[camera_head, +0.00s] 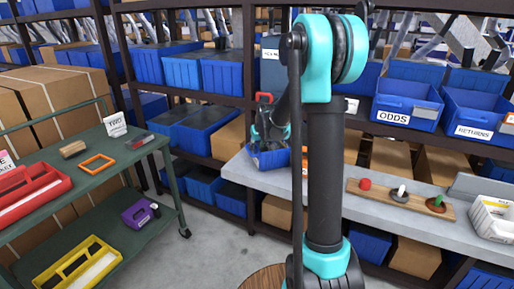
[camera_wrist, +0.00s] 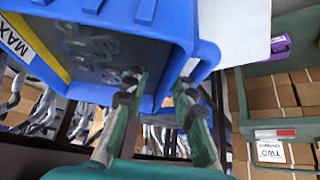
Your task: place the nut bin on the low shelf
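The nut bin (camera_head: 268,158) is a small blue bin at the left end of the grey bench in the head view. In the wrist view the nut bin (camera_wrist: 208,55) is close up, with metal nuts inside and a label reading MAX. My gripper (camera_head: 268,138) is over it. In the wrist view my gripper (camera_wrist: 158,85) has one finger inside the bin and one outside, with the bin wall between them. I cannot tell whether the bin's base touches the bench.
A yellow tray (camera_head: 78,265) and a purple bin (camera_head: 140,214) stand on the cart's lower shelf, with bare room between and beside them. The bench (camera_head: 335,185) holds a wooden peg board (camera_head: 400,199). Open floor (camera_head: 215,240) lies between cart and bench.

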